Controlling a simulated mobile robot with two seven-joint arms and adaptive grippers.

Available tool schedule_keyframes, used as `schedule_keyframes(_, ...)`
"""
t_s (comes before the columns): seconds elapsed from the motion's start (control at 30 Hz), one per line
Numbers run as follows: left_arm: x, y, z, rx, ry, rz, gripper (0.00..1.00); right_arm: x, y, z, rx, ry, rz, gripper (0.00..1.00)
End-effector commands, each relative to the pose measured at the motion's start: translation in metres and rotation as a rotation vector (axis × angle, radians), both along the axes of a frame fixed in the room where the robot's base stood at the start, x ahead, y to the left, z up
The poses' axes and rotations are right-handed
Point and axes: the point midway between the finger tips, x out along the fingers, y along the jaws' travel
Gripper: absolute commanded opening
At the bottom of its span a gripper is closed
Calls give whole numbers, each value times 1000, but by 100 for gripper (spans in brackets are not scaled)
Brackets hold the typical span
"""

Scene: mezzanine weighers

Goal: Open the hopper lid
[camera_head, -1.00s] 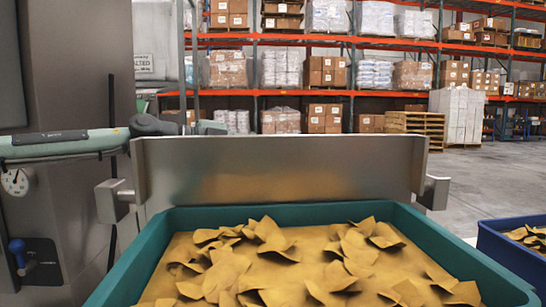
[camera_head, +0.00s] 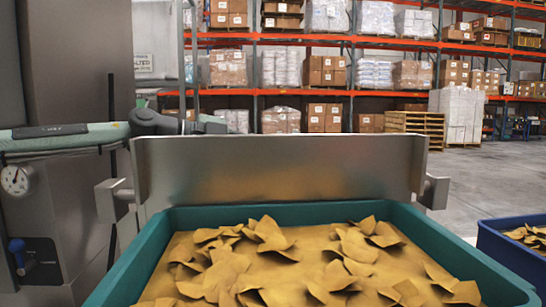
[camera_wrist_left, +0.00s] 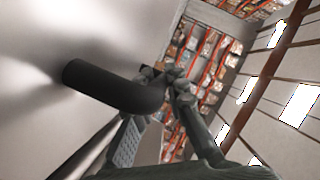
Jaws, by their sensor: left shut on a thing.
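In the left wrist view my left gripper (camera_wrist_left: 166,82) is shut on a dark, thick, rounded bar handle (camera_wrist_left: 110,86). The handle stands out from a smooth pale grey metal surface (camera_wrist_left: 50,30); I cannot tell whether this is the hopper lid. In the head view my left arm comes in from the left, in front of the steel housing, and its dark end is above the left end of an upright steel plate (camera_head: 280,172). The left gripper's fingers and the handle are hidden there. My right gripper is not in view.
A teal tub (camera_head: 135,262) of brown folded pieces is in front of the steel plate. A blue tub (camera_head: 500,246) is at the right edge. A steel housing (camera_head: 75,60) with a gauge (camera_head: 15,180) stands at the left.

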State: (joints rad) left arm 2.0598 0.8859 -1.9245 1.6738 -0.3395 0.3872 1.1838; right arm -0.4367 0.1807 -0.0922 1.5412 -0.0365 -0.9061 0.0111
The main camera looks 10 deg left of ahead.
Motion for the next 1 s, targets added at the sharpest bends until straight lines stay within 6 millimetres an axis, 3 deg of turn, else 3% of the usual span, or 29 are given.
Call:
schedule_keyframes(0.27, 13, 3, 57, -31, 125, 6, 0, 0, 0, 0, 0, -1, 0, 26)
schedule_keyframes(0.6, 44, 8, 131, -74, 344, 3, 0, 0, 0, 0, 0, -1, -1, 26)
schedule_keyframes(1.0, 73, 14, 174, -73, 340, 4, 0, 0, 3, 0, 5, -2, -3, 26)
